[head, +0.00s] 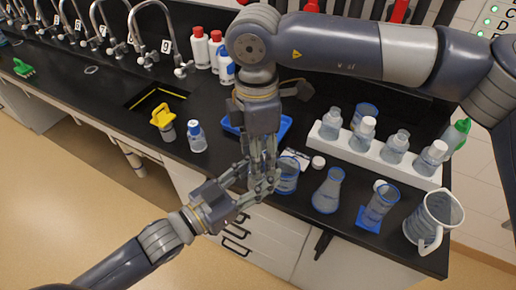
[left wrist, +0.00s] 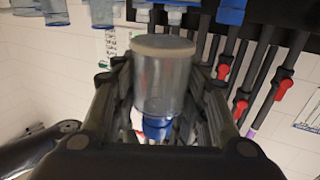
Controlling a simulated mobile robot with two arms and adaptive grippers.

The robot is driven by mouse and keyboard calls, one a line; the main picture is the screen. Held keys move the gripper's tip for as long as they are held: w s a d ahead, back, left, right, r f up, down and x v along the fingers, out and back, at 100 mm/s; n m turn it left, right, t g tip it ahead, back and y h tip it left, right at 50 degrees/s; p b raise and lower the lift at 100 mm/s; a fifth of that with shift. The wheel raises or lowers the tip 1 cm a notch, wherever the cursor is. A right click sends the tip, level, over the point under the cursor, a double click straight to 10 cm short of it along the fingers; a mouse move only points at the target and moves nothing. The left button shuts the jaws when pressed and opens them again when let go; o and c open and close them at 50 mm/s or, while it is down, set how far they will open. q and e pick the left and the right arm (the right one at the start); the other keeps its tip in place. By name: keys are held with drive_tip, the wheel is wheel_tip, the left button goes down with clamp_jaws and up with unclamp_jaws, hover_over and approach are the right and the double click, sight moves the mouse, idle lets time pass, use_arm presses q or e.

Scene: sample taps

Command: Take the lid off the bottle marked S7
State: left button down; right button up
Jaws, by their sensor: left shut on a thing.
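My left gripper (head: 255,185) reaches in from the lower left, in front of the counter edge. In the left wrist view its fingers (left wrist: 160,115) are shut on a clear bottle (left wrist: 158,80). The bottle has a pale disc at the picture's top end and a blue part (left wrist: 157,127) at the lower end. In the head view the fingers hide this bottle, and I can read no S7 mark. My right gripper (head: 264,172) comes down from above, its fingers overlapping the left ones. Whether it grips anything is hidden.
A white rack (head: 385,165) holds several bottles. Near the front are a beaker (head: 287,177), a flask (head: 328,190), a glass (head: 380,205) and a jug (head: 432,220). A blue tray (head: 285,127) lies behind the grippers.

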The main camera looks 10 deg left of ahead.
clamp_jaws()
